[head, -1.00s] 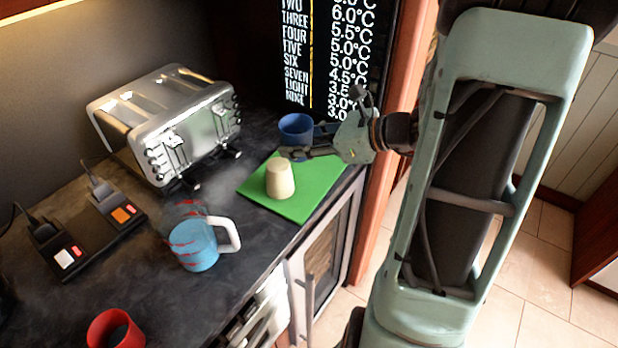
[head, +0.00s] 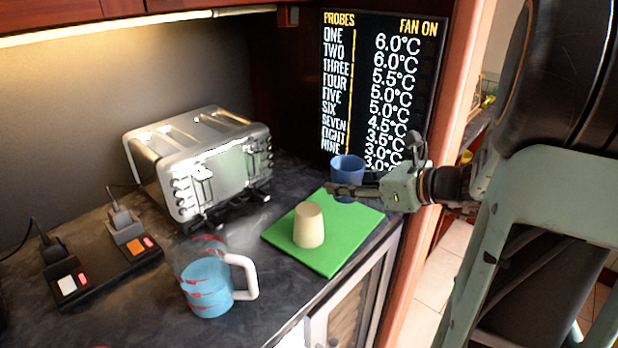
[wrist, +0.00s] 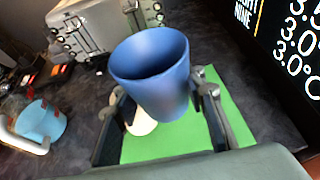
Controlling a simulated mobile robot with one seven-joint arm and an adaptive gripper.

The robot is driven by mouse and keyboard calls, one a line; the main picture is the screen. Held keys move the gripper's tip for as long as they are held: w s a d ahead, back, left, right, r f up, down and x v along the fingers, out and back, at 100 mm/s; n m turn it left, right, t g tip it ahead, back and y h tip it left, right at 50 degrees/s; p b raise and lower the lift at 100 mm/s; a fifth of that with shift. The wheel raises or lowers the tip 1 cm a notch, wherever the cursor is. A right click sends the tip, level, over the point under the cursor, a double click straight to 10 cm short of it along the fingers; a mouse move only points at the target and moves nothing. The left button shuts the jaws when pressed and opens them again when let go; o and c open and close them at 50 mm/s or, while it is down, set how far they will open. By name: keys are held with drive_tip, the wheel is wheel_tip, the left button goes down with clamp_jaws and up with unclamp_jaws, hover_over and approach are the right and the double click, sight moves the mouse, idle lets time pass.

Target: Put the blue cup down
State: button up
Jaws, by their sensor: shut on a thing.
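The blue cup (head: 347,172) is upright near the back corner of the green board (head: 290,252), in front of the display. My gripper (head: 350,189) reaches in from the right and is shut on it. In the wrist view the cup (wrist: 150,78) shows its open, empty top between my two fingers (wrist: 160,112), with the green board (wrist: 165,145) below. Whether the cup's base touches anything is hidden.
A beige upturned cup (head: 308,226) stands on the board. A measuring jug with blue contents (head: 207,285), a silver toaster (head: 205,165) and a black power strip (head: 105,265) occupy the dark counter. The display (head: 378,90) stands close behind.

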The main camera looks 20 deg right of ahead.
hover_over(340, 212)
wheel_tip(340, 212, down, 7)
drive_tip(key=shift+r+b, duration=0.15)
drive_tip(key=shift+b, duration=0.25)
drive_tip(key=shift+f, duration=1.55)
drive_tip(key=shift+f+b, duration=0.25)
drive_tip(key=shift+b, duration=0.2)
drive_tip(key=o, duration=1.2)
drive_tip(key=shift+r, duration=0.15)
